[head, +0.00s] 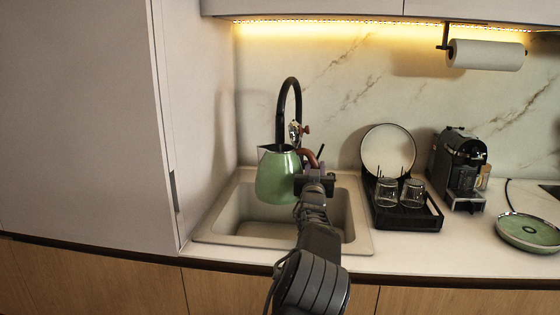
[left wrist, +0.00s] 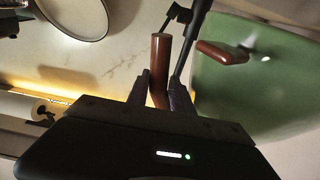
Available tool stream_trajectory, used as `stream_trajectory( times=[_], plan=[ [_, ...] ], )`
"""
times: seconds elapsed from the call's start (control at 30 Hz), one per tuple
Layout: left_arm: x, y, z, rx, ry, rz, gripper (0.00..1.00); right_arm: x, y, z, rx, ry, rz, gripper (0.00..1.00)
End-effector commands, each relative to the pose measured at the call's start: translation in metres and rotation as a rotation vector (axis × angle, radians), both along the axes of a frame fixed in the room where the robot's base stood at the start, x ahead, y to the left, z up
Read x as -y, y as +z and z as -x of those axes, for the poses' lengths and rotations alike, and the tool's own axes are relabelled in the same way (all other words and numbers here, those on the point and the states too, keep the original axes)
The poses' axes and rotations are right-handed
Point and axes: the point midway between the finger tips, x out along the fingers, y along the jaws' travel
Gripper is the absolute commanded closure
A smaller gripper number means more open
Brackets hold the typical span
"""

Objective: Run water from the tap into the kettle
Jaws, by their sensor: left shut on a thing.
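The green kettle (head: 274,180) is upright over the sink (head: 237,215), held up in the basin opening. My left gripper (head: 309,172) is shut on its reddish-brown handle (head: 308,155), on the kettle's right side. In the left wrist view the brown handle (left wrist: 160,62) is between the fingers (left wrist: 158,92), with the green kettle body (left wrist: 255,85) to the right. The black tap (head: 289,82) arches above; its spout end comes down at the kettle's top. A shiny piece with a brown knob shows beside the tap, perhaps the raised lid. I see no water stream. My right gripper is out of view.
A black rack (head: 408,219) with two glasses and a plate stands right of the sink. A tall cabinet (head: 85,120) closes off the left side.

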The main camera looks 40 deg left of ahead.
Motion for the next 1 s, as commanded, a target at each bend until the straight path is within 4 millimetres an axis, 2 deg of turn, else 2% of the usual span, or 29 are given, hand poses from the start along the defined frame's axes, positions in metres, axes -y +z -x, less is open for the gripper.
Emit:
stream_trajectory(
  times=[0.03,0.43,0.57,0.67,1.0],
  plan=[
    [0.0,0.007,0.0,0.008,-0.001,-0.013,1.0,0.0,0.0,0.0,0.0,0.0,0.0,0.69],
    [0.001,0.007,0.0,0.009,-0.001,-0.012,1.0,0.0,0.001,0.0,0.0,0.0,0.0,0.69],
    [0.012,0.009,0.0,0.01,-0.005,-0.011,1.0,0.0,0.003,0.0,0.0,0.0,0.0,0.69],
    [0.03,0.009,0.001,0.008,-0.005,-0.011,1.0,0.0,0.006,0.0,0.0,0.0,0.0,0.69],
    [0.103,0.011,0.007,0.006,-0.005,-0.012,1.0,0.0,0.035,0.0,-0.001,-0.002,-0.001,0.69]
  ],
)
